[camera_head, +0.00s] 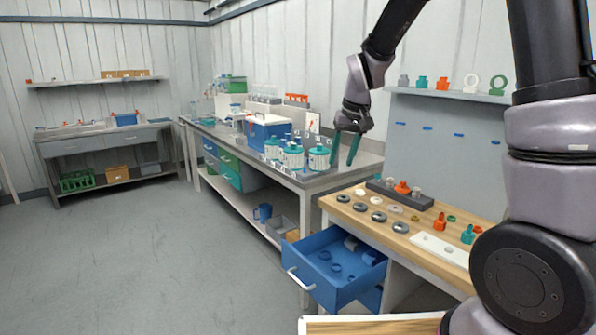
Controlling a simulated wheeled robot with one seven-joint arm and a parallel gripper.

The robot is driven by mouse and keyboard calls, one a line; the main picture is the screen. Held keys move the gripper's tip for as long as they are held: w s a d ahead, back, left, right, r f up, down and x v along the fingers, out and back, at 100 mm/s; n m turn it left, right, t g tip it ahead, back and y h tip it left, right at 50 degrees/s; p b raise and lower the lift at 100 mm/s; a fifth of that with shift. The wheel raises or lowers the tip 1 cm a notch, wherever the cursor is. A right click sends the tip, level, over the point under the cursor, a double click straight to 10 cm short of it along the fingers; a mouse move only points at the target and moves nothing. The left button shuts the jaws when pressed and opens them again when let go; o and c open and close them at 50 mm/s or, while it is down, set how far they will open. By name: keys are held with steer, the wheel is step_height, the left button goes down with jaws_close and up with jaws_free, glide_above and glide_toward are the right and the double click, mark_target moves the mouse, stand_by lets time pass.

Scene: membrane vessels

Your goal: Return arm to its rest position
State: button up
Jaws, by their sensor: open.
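My gripper (345,149) hangs from my arm with its two teal fingers pointing down and spread apart. It is open, with nothing seen between the fingers. It is above the right end of the long grey bench (312,183). Teal-lidded white vessels (293,156) stand on that bench just left of the fingers; one vessel (319,157) is closest to them. I cannot tell whether the left finger touches it. My arm reaches in from the right side of the picture, bent above the wooden workbench.
The wooden workbench (455,256) holds a dark block (400,195), grey rings and orange and teal fittings. Its blue drawer (335,266) stands open. A shelf (450,95) with fittings is above. A blue box (265,133) sits behind the vessels. The floor at left (150,265) is clear.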

steer(key=s+d+r+m+t, duration=0.2)
steer(key=s+d+r+m, duration=0.1)
steer(key=s+d+r, duration=0.7)
steer(key=s+d+r+m+t, duration=0.2)
steer(key=s+r, duration=0.3)
steer(key=s, duration=0.7)
steer(key=shift+d+r+t, duration=0.3)
steer(key=shift+d+r, duration=0.05)
steer(key=shift+d, duration=0.15)
